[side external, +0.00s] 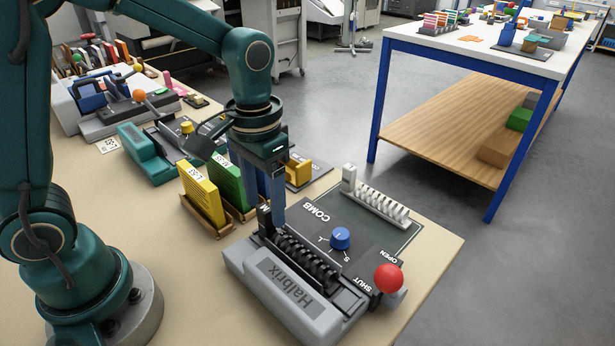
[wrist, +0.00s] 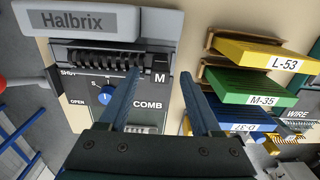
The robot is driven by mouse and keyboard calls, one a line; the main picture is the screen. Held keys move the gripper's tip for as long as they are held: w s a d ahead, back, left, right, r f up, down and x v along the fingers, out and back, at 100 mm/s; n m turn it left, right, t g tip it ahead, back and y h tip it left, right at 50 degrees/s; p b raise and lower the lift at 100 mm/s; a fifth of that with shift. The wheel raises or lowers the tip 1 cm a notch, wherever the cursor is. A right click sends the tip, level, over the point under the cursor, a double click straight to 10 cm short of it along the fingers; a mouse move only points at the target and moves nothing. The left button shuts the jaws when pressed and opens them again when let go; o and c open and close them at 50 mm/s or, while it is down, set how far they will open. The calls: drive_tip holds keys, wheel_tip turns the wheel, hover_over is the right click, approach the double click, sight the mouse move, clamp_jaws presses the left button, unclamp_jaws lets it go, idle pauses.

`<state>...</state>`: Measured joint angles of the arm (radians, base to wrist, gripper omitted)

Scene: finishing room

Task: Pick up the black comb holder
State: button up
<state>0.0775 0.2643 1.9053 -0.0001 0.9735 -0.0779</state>
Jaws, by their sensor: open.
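The black comb holder (side external: 300,262) lies in the grey Halbrix comb machine (side external: 250,268), with a row of black teeth and an upright block marked M (side external: 264,218) at its far end. In the wrist view the black comb (wrist: 105,60) lies below the Halbrix label, with the M block at its right end. My gripper (side external: 276,215) points down at the M end, its blue fingers open and empty. In the wrist view the fingertips (wrist: 161,76) are spread to either side of the M mark. I cannot tell whether a finger touches the block.
A blue dial (side external: 340,238) and a red lever ball (side external: 389,278) are on the machine. A white comb (side external: 378,208) lies at its far side. Yellow (side external: 201,193) and green (side external: 226,180) stacks stand close to the left of my gripper. The table's right edge is near.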

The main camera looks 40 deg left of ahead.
drive_tip(key=shift+f, duration=2.15)
drive_tip(key=shift+c, duration=0.3)
clamp_jaws()
drive_tip(key=shift+r, duration=0.1)
